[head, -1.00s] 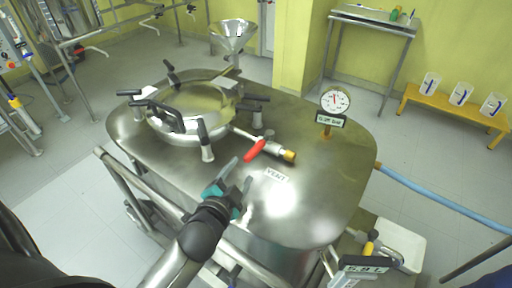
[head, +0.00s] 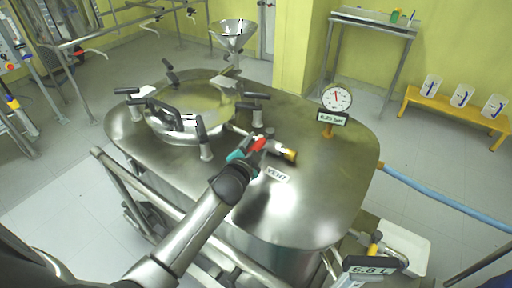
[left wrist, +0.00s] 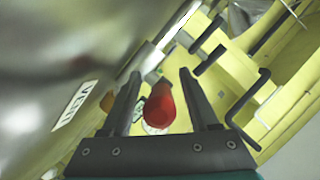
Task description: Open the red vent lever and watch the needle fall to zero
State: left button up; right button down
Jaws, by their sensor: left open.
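The red vent lever (head: 259,144) sits on the valve beside the brass fitting (head: 289,155) on top of the steel vessel (head: 320,185). My left gripper (head: 250,148) is at the lever, with its fingers open. In the left wrist view the red lever (left wrist: 160,105) lies between the two dark fingers of my gripper (left wrist: 162,95), with a gap to each side. The pressure gauge (head: 337,97) stands upright on the vessel, with a red needle; its digits are too small to read surely. My right gripper is not in view.
The round hatch (head: 190,112) with several black-handled clamps is left of the valve. A VENT label (head: 277,174) lies in front of it. A funnel (head: 233,36) stands behind the vessel. A blue hose (head: 440,197) leaves at right.

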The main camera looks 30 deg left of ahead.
pick_arm(q)
jog(key=shift+w, duration=0.2)
grip_shut()
dwell(0.5)
dwell(0.9)
